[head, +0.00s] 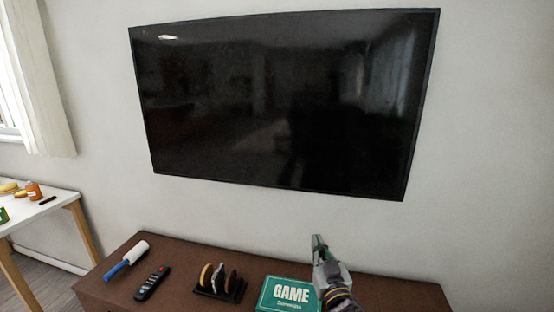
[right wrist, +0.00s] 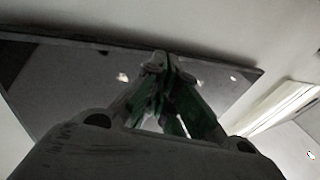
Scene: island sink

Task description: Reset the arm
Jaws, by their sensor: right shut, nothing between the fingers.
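My right gripper (head: 318,243) rises at the bottom right of the head view, above the brown cabinet (head: 385,292) and in front of the wall. It points up toward the screen. In the right wrist view its green-lined fingers (right wrist: 168,62) meet at the tips, shut with nothing between them. The gripper and wrist cover the right edge of a green GAME box (head: 290,294) on the cabinet. My left gripper is in neither view.
A large dark television (head: 285,105) hangs on the wall. On the cabinet are a blue-handled lint roller (head: 126,259), a black remote (head: 152,283) and a dark rack (head: 220,290) holding round discs. A white table (head: 40,207) with small items stands at the left.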

